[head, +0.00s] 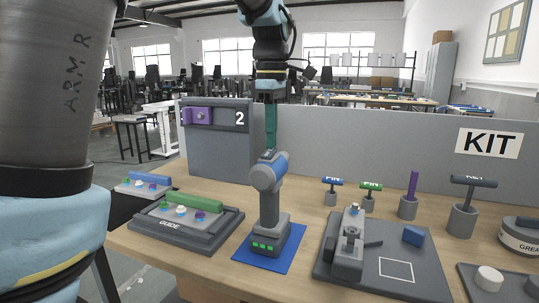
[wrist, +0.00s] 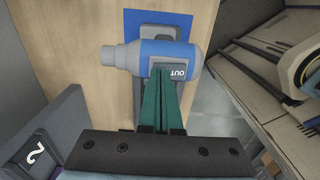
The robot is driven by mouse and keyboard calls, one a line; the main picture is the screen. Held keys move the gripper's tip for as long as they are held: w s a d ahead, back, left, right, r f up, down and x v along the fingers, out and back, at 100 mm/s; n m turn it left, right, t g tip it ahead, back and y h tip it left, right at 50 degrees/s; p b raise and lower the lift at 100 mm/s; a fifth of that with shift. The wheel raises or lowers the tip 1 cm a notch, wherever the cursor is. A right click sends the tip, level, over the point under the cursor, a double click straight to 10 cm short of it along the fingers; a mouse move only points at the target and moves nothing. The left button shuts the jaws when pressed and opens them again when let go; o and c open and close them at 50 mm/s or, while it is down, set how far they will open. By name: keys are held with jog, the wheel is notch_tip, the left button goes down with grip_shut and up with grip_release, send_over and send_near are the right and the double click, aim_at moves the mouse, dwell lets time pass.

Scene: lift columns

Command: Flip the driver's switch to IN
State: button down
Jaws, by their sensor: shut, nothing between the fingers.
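The driver (head: 268,205) is a blue and grey power tool standing upright on a blue mat (head: 287,238), with green lights on its base. In the wrist view the driver (wrist: 150,55) is seen from above. Its switch (wrist: 178,72) is a grey piece marked OUT on the top of the body. My gripper (head: 270,150) points straight down over the driver, its green fingers shut and empty. In the wrist view the fingertips (wrist: 166,72) are at the left side of the switch and cover part of it. I cannot tell whether they touch it.
A guide tray (head: 190,238) is left of the driver. A grey fixture board (head: 390,285) is at the right, with T-handled tools (head: 333,192) behind it. A grey panel marked 2 (head: 220,165) stands behind the driver at the left. Bare wood surrounds the mat.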

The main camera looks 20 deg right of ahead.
jog(key=shift+f, duration=0.3)
jog(key=shift+r, duration=0.1)
notch_tip(320, 180, up, 7)
jog(key=p, duration=0.7)
dwell(0.5)
jog(key=w+a+f+m, duration=0.1)
jog(key=a+f+m, duration=0.2)
jog(key=a+f, duration=0.45)
jog(key=w+a+f+m, duration=0.2)
jog(key=a+f, duration=0.2)
jog(key=a, duration=0.6)
jog(key=s+a+f+m, duration=0.2)
jog(key=s+a+f, duration=0.1)
jog(key=a, duration=0.3)
jog(key=s+a+f+m+t, duration=0.1)
jog(key=s+a+f+m, duration=0.2)
jog(key=s+a+f, duration=0.1)
jog(key=a+f, duration=0.1)
jog(key=a, duration=0.1)
jog(key=shift+a+m+t, duration=0.3)
jog(key=shift+a, duration=0.05)
